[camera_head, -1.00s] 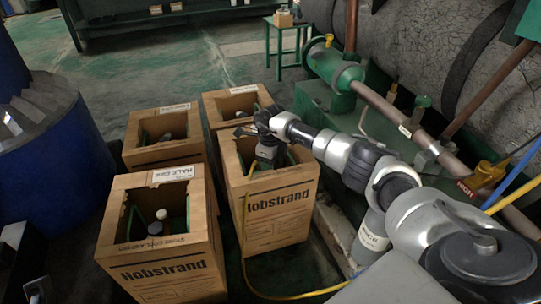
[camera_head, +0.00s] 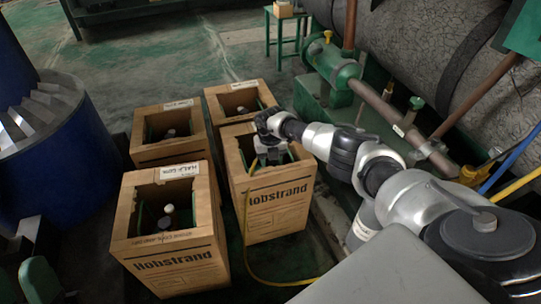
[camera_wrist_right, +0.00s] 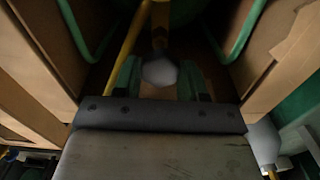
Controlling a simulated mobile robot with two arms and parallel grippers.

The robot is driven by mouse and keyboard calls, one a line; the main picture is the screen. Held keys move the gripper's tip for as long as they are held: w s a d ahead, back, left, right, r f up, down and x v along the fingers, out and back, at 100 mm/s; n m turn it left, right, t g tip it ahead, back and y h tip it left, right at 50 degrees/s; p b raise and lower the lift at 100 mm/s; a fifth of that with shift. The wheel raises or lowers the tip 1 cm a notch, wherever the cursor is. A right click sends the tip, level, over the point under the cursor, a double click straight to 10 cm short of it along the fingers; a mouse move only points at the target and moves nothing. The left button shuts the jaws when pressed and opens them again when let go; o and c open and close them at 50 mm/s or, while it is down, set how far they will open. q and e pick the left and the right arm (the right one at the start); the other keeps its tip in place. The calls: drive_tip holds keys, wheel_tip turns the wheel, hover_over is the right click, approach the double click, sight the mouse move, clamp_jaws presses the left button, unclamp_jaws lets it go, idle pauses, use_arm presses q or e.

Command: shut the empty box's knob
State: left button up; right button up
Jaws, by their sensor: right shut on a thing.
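The cardboard box with the yellow hose (camera_head: 280,205) stands at the right of the group, marked Hobstrand, with its top cut open. My right gripper (camera_head: 271,160) reaches down into this opening from the right. In the right wrist view, my right gripper (camera_wrist_right: 160,88) is shut on a pale rounded knob (camera_wrist_right: 160,71) between its green fingers. A yellow hose (camera_wrist_right: 126,50) runs up beside it. The lower part of the knob is hidden by the gripper. I cannot read any label marking this box as empty. My left gripper is not in view.
A front-left box (camera_head: 205,245), labelled half gone, and two boxes behind (camera_head: 170,155) (camera_head: 215,108) stand close by, open-topped. The yellow hose (camera_head: 247,235) loops along the floor. Green machinery and pipes (camera_head: 390,110) are at right; a blue drum (camera_head: 70,160) is at left.

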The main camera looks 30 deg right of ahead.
drive_tip(key=m+p, duration=0.2)
drive_tip(key=m, duration=0.4)
drive_tip(key=shift+r+p, duration=0.1)
drive_tip(key=shift+p, duration=0.2)
drive_tip(key=m, duration=0.2)
drive_tip(key=shift+m+p, duration=0.3)
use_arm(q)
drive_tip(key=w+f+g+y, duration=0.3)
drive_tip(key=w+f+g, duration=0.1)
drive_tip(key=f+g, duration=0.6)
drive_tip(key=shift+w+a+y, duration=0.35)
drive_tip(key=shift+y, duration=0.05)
use_arm(e)
drive_tip(key=shift+m, duration=0.9)
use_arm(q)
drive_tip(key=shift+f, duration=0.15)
use_arm(e)
drive_tip(key=o, duration=0.6)
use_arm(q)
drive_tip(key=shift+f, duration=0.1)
use_arm(e)
drive_tip(key=shift+o, duration=0.2)
